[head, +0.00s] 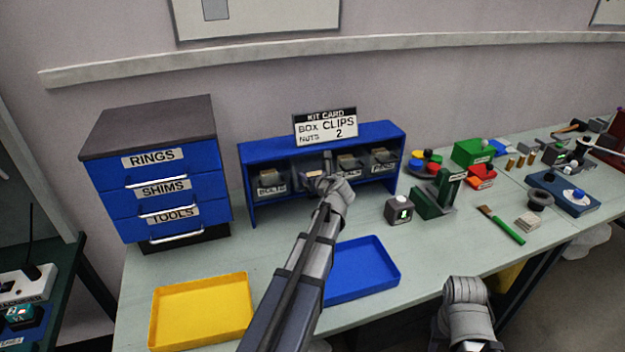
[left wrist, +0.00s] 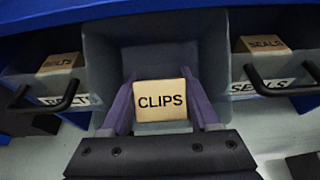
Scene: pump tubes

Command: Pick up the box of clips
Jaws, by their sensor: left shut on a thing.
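The box of clips (left wrist: 160,101) is a small tan box with a CLIPS label. In the left wrist view it sits between the two purple fingers of my left gripper (left wrist: 160,88), which is shut on it. A grey, open-topped bin (left wrist: 106,65) surrounds the box, so its support is hidden. In the head view my left gripper (head: 322,178) is at the middle of the blue shelf unit (head: 320,142), and the tan box (head: 314,176) shows small at its tip. My right gripper is not in view; only part of that arm shows at lower right.
Bins with handles and tan boxes flank this one, including a left bin (left wrist: 55,85) and right bin (left wrist: 270,75). A kit card (head: 325,127) reads BOX CLIPS, NUTS 2. A yellow tray (head: 200,312) and blue tray (head: 362,268) lie empty-looking in front. Drawers (head: 155,170) stand left.

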